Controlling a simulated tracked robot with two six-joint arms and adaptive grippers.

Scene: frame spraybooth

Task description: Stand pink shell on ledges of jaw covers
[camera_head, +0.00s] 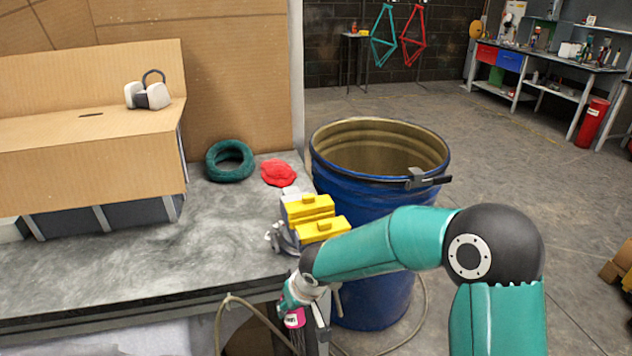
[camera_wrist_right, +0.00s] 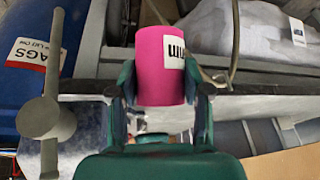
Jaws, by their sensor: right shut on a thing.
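The pink shell (camera_wrist_right: 158,62) is a short cylinder with a white label on its side. My right gripper (camera_wrist_right: 162,82) is shut on it, with a finger on each side. In the head view the pink shell (camera_head: 295,319) hangs in the right gripper (camera_head: 299,298) in front of the bench edge, below the bench top. The yellow jaw covers (camera_head: 306,207) sit on a grey vise (camera_head: 283,238) at the bench's right end, above and behind the gripper. My right forearm passes close in front of the nearer jaw cover (camera_head: 318,231). My left gripper is not in view.
A blue drum (camera_head: 335,190) stands open right beside the bench (camera_head: 120,250). A red cloth (camera_head: 278,172), a green coil (camera_head: 230,162) and a cardboard-covered box (camera_head: 90,150) are on the bench. A grey vise handle (camera_wrist_right: 45,118) shows in the wrist view.

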